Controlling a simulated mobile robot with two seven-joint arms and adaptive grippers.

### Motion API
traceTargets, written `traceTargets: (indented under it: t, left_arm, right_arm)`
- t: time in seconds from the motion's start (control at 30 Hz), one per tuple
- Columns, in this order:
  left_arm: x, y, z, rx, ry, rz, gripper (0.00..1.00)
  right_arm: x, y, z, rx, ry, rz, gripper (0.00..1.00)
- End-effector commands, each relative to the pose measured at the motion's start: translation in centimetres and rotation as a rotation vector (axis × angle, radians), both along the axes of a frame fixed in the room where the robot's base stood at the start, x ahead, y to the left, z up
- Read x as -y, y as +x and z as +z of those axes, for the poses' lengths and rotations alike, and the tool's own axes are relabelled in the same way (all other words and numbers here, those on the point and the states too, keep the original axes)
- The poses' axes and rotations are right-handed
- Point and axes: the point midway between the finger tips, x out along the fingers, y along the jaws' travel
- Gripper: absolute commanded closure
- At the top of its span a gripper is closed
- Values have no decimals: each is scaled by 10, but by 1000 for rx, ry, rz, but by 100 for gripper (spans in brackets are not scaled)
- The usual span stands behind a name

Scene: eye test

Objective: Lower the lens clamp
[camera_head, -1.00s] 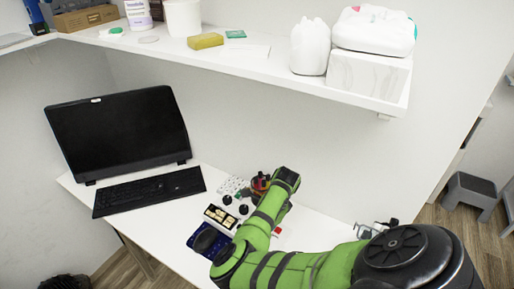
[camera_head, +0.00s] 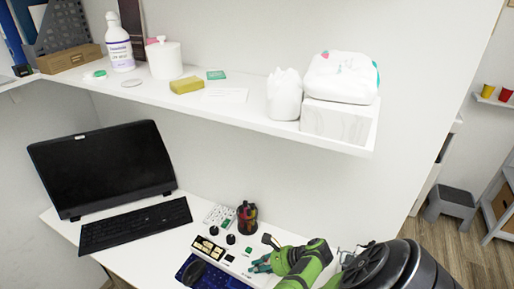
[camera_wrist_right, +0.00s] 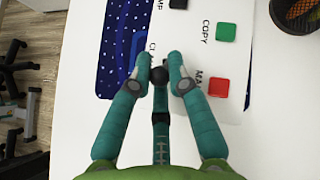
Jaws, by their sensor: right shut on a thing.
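The lens clamp (camera_wrist_right: 159,75) appears in the right wrist view as a black ball-ended lever beside a partly covered label starting "CL". My right gripper (camera_wrist_right: 159,66) has its teal fingers on both sides of the black ball and is shut on it. In the head view my right gripper (camera_head: 259,266) reaches the right part of the white control panel (camera_head: 222,249) from the lower right. The lever itself is hidden there by the fingers. The lever's exact height cannot be told. My left gripper is not in view.
A green button (camera_wrist_right: 226,32) labelled COPY and a red button (camera_wrist_right: 219,87) lie just right of my fingers. A pen cup (camera_head: 247,217) stands behind the panel. A dark blue mat (camera_head: 212,274) lies in front. A keyboard (camera_head: 135,224) and monitor (camera_head: 101,168) are left; a shelf (camera_head: 240,115) hangs above.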

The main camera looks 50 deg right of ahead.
Motion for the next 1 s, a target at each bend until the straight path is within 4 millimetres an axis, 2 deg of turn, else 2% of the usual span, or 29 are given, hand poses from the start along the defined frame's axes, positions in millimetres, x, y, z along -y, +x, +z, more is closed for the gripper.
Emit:
traceTargets:
  t: [0.47, 0.5, 0.53, 0.57, 0.87, 1.0]
  left_arm:
    - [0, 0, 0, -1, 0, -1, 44]
    - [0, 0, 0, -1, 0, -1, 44]
    - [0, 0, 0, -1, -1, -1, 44]
    - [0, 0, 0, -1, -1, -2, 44]
    - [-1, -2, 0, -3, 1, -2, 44]
    - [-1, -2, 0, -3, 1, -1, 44]
  right_arm:
    - [2, -2, -2, 12, 1, -5, 100]
    - [2, -2, -2, 12, 1, -5, 77]
    - [1, -2, -2, 12, 1, -5, 65]
    - [1, -2, -2, 11, 2, -4, 59]
    - [0, -1, -1, 14, 4, -2, 59]
    - [0, -1, 6, 15, 2, 0, 59]
